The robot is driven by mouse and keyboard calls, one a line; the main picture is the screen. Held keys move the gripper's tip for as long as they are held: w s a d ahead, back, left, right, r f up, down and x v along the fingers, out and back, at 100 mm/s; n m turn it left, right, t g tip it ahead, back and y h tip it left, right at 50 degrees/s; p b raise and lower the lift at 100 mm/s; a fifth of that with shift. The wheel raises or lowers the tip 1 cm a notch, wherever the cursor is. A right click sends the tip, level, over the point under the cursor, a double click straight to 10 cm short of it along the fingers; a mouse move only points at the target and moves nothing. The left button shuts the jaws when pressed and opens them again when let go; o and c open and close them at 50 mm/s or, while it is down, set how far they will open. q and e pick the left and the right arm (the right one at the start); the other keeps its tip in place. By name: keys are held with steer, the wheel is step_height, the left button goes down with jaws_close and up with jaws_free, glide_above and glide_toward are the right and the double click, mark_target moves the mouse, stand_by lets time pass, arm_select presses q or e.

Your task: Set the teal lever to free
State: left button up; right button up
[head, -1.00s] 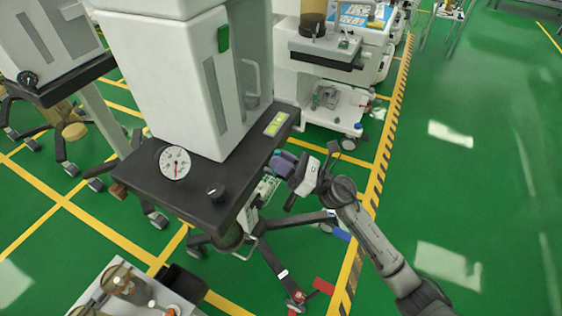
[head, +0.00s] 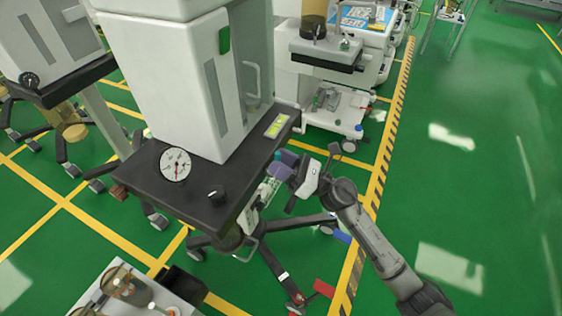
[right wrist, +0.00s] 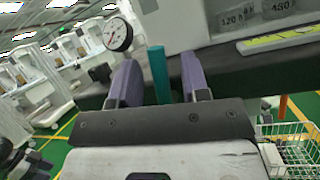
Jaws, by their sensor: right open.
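The teal lever (right wrist: 158,75) stands as an upright bar in the right wrist view, at the edge of the cart's dark top. My right gripper (head: 283,163) is open, with its purple fingers beside that edge in the head view. In the right wrist view the fingers of my right gripper (right wrist: 160,72) are on either side of the lever, with visible gaps, so it is not clamped. In the head view the lever is mostly hidden by the fingers. My left gripper is not in view.
The dark cart top (head: 150,188) carries a round gauge (head: 175,164), a black knob (head: 216,196) and a tall white cabinet (head: 180,90). A wire basket (right wrist: 290,145) hangs beside the gripper. Red (head: 324,288) and blue (head: 342,236) pedals sit low. Green floor is open at right.

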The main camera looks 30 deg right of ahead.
steer(key=p+v, duration=0.1)
steer(key=v, duration=1.2)
steer(key=shift+s+d+f, duration=0.2)
steer(key=shift+s, duration=0.1)
